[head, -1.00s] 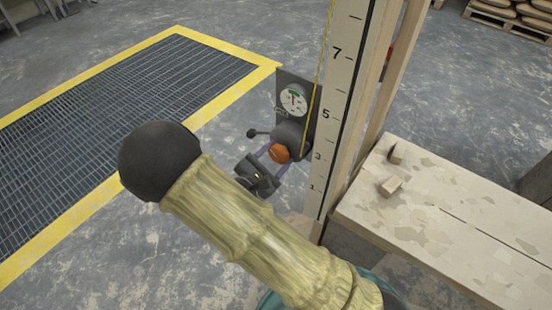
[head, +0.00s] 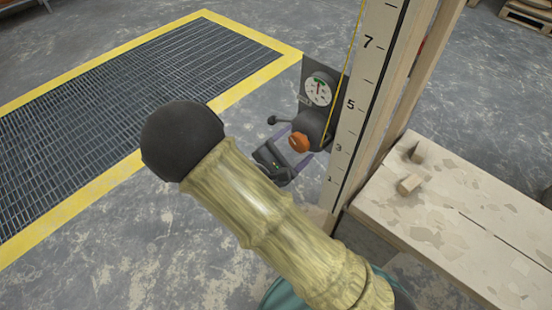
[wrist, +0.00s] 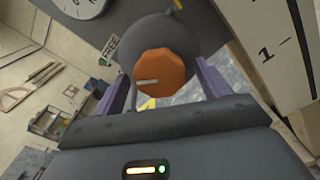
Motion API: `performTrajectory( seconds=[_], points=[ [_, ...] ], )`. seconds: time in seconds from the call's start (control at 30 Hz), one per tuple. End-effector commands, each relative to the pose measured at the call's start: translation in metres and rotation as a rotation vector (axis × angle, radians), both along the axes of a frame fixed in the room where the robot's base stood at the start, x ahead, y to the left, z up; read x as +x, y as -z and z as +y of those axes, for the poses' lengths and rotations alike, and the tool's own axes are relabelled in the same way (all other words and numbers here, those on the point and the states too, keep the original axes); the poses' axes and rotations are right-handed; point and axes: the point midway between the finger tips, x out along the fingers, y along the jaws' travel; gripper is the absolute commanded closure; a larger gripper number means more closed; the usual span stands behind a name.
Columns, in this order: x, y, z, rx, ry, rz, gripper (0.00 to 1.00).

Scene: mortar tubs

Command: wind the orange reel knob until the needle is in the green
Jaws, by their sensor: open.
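The orange reel knob (head: 299,142) is faceted and sits on the front of a dark grey round reel (head: 312,124). In the wrist view the knob (wrist: 160,75) has a white mark pointing left. My gripper (wrist: 164,84) is open, with one purple finger on each side of the knob; a gap shows at the right, and contact at the left is unclear. In the head view my gripper (head: 295,146) reaches the knob from the lower left. The round white gauge (head: 318,91) above has a green band at its top. Its red needle points roughly up; whether it lies in the green is too small to tell.
A lever with a dark ball end (head: 272,120) sticks out left of the reel. A FREE label (wrist: 108,48) shows near it. A numbered post (head: 362,95) stands close at the right, with a yellow line along it. A board bench (head: 470,215) holds two small blocks.

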Motion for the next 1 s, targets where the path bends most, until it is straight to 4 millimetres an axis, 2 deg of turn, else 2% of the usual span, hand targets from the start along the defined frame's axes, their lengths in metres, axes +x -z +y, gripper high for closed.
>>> performTrajectory(
  seconds=[0.17,0.8,1.0],
  points=[
    [-0.017,-0.001,0.015,0.000,-0.006,0.001,0.24],
    [-0.116,-0.001,0.092,0.000,-0.004,0.001,0.24],
    [-0.132,0.000,0.104,0.000,-0.003,0.000,0.24]
  ],
)
